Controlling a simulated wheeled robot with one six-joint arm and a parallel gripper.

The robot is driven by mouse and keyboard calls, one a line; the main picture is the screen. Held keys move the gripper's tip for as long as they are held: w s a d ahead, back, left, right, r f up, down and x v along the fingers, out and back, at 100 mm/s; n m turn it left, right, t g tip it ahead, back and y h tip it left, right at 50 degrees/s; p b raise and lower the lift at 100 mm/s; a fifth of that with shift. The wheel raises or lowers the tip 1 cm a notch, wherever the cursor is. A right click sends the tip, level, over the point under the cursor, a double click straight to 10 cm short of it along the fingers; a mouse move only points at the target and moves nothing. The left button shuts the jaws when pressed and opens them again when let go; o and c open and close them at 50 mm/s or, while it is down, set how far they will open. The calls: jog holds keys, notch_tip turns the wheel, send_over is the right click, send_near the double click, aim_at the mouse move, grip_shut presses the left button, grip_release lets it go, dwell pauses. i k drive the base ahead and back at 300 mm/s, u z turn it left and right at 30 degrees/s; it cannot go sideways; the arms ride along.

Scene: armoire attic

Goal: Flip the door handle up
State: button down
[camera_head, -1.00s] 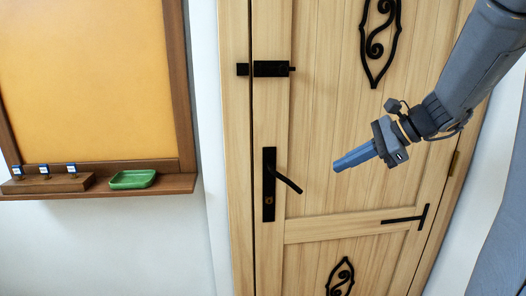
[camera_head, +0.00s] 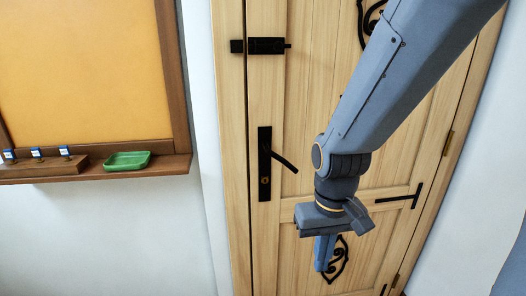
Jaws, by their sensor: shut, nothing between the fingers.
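The black door handle (camera_head: 284,162) sticks out to the right from its tall black plate (camera_head: 265,178) on the wooden door (camera_head: 305,95). The lever slants down to the right. A keyhole shows on the plate below the lever. My gripper (camera_head: 322,268) is in front of the door, below and to the right of the handle, with its fingers pointing down. The fingers are shut and hold nothing. My gripper is apart from the handle in the picture. My arm hides part of the door's right side.
A black bolt latch (camera_head: 265,46) sits above the handle. A black hinge strap (camera_head: 402,198) is at the door's right. On the left, a framed board (camera_head: 85,75) has a ledge (camera_head: 110,170) with a green tray (camera_head: 127,161). The white wall below is clear.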

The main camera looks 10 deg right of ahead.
aim_at(266, 147)
jog(key=z, duration=0.85)
jog(key=k, duration=0.35)
jog(key=u, duration=0.8)
